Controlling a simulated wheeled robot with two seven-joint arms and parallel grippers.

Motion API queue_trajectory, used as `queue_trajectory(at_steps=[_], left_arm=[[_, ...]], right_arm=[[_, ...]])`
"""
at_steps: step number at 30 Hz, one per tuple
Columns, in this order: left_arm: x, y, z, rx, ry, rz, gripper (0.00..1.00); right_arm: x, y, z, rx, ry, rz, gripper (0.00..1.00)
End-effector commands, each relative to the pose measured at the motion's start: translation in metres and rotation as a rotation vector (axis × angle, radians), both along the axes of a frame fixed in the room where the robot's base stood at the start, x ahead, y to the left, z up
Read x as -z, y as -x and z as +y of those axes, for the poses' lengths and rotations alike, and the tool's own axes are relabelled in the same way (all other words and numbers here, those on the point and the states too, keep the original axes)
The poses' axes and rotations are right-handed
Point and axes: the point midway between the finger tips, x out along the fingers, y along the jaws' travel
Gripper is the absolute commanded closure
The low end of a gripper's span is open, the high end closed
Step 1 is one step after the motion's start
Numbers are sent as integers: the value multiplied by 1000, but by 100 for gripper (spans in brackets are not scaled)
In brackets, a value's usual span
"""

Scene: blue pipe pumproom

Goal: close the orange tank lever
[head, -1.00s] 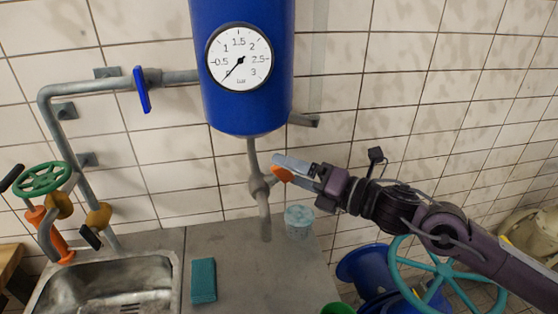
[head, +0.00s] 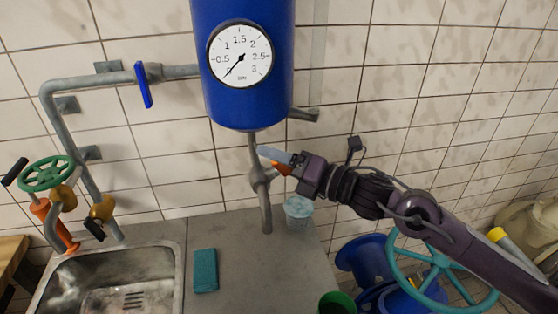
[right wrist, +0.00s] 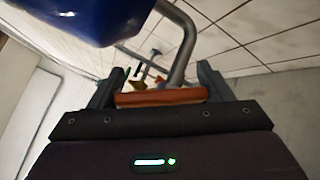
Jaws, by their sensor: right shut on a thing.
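The orange tank lever (head: 281,169) sits on the grey outlet pipe (head: 264,208) under the blue tank (head: 245,105). My right gripper (head: 276,160) is shut on the lever, and its fingers hide much of it. In the right wrist view the orange lever (right wrist: 160,97) lies across between the two dark fingers, close to the palm. The blue tank (right wrist: 85,15) and its pipe (right wrist: 188,45) are just beyond. My left gripper is not in view.
A glass (head: 298,207) stands on the counter (head: 235,285) just below my right gripper. A teal sponge (head: 205,270) lies by the sink (head: 168,262). A blue-handled valve (head: 143,85) is on the upper left pipe. A teal handwheel (head: 398,272) stands at lower right.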

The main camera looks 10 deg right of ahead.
Motion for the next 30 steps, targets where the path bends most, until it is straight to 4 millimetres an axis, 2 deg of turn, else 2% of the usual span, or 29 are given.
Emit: queue_trajectory(at_steps=[5, 12, 15, 17, 18, 28, 29, 30], left_arm=[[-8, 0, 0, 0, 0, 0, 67], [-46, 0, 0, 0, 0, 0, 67], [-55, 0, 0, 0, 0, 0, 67], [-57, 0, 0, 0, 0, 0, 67], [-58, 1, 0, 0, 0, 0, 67], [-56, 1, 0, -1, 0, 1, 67], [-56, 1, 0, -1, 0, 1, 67], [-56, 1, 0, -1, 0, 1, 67]], right_arm=[[-3, 0, 0, 18, 0, 37, 50], [-5, -2, -2, 134, -1, 268, 48], [-2, -3, -3, 169, -4, 331, 47], [-1, -3, -4, 184, -5, 354, 47], [0, -4, -5, 189, -6, 364, 50], [1, -5, -6, 197, -8, 366, 50], [1, -5, -6, 197, -8, 366, 23], [1, -5, -6, 197, -8, 366, 18]])
